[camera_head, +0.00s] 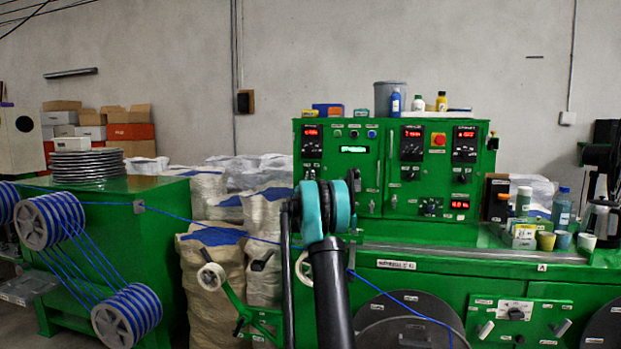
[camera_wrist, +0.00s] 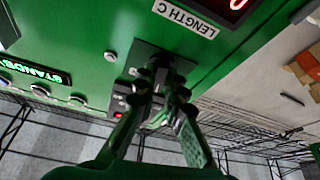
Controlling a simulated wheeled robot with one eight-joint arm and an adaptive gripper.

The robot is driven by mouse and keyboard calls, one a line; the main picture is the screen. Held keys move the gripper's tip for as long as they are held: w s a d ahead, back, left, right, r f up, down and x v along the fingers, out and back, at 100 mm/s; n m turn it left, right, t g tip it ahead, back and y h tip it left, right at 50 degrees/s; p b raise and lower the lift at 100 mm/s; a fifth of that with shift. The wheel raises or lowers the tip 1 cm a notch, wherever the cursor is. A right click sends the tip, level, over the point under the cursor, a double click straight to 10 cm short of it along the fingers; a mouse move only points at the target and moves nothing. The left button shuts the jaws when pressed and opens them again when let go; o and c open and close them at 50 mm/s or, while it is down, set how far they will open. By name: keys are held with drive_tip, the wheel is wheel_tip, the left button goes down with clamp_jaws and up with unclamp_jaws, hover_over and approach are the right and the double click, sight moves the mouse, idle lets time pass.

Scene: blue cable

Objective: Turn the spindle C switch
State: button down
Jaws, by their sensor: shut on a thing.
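My gripper (camera_wrist: 161,80) reaches a green panel (camera_wrist: 85,50) in the wrist view. Its two fingers are shut on a small dark switch at a dark square plate (camera_wrist: 146,52). The fingertips hide most of the switch, so its angle cannot be told. The nearest readable label says "LENGTH C" (camera_wrist: 187,14); no spindle C label is readable. In the head view, my arm stands in front of the green control cabinet (camera_head: 385,210), and my gripper cannot be made out there.
A "STANDBY" display (camera_wrist: 35,67) and buttons lie left of the gripper in the wrist view. A small red-lit control (camera_wrist: 121,101) sits close to the left finger. A blue cable (camera_head: 205,221) runs across the head view. Bottles and cups (camera_head: 545,241) stand on the right ledge.

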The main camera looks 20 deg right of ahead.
drive_tip(key=shift+w+a+m+g+h, duration=0.1)
drive_tip(key=shift+m+g+h, duration=0.7)
drive_tip(key=shift+m, duration=1.25)
drive_tip(key=shift+w+a+m+g+h, duration=0.1)
drive_tip(key=shift+m+g+h, duration=0.65)
drive_tip(key=shift+m, duration=1.25)
drive_tip(key=shift+m+g+h, duration=0.65)
drive_tip(key=shift+m+h, duration=0.2)
drive_tip(key=shift+m, duration=1.2)
drive_tip(key=c, duration=1.6)
unclamp_jaws()
drive_tip(key=v, duration=1.2)
